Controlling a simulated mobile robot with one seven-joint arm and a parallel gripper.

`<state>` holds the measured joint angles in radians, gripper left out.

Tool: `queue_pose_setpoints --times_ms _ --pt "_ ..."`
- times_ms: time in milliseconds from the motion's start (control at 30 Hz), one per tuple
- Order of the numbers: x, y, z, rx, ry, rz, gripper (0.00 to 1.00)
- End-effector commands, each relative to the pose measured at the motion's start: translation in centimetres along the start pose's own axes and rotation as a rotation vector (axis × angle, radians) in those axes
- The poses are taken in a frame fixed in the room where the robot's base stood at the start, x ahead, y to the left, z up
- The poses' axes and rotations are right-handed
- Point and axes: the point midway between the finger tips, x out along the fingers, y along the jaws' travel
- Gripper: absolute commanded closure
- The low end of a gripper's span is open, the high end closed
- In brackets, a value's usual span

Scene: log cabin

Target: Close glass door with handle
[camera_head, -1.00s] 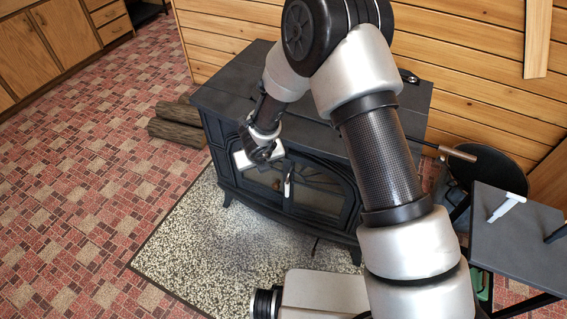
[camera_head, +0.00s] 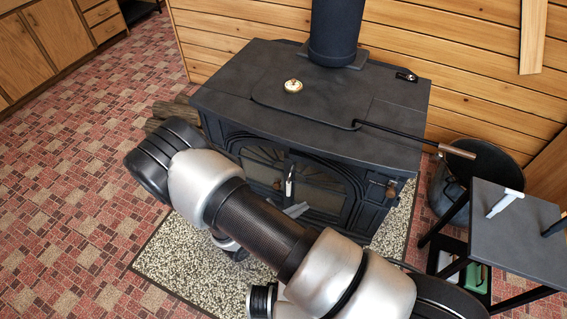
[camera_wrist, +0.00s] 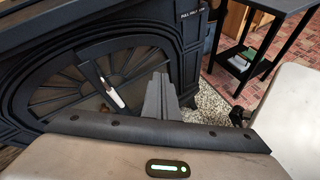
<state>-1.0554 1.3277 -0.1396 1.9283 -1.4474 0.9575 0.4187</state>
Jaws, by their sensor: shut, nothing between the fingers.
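The black stove's front has arched glass doors with fan-shaped bars. The left glass door (camera_head: 262,165) and right glass door (camera_head: 325,190) look nearly flush with the front; I cannot tell whether either stands slightly ajar. A silver handle (camera_head: 290,184) hangs at the seam between them. The handle also shows in the wrist view (camera_wrist: 113,95), left of my fingers. My gripper (camera_wrist: 160,80) is shut and empty, in front of the doors, apart from the handle. In the head view my fingertips (camera_head: 297,209) show just below the handle; my arm hides the rest.
The stove top (camera_head: 240,80) carries a small round gauge and a poker (camera_head: 400,138) reaching past its right edge. A black side table (camera_head: 515,225) stands at right. Logs (camera_head: 170,115) lie at left. A speckled hearth mat (camera_head: 180,260) lies below, with open floor at left.

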Motion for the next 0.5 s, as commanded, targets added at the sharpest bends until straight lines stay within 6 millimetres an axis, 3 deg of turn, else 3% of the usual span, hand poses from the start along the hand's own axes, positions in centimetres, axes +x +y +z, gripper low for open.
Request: queue_pose_setpoints --times_ms 100,200,367,500 --pt "-0.9 4.9 -0.6 -0.283 -0.044 0.26 1.0" --pt "-1.9 7.5 -1.4 -0.421 -0.071 0.397 1.0" --pt "-2.4 9.1 -2.1 -0.494 -0.086 0.477 1.0" --pt "-0.8 9.8 -2.2 -0.493 -0.087 0.475 1.0"
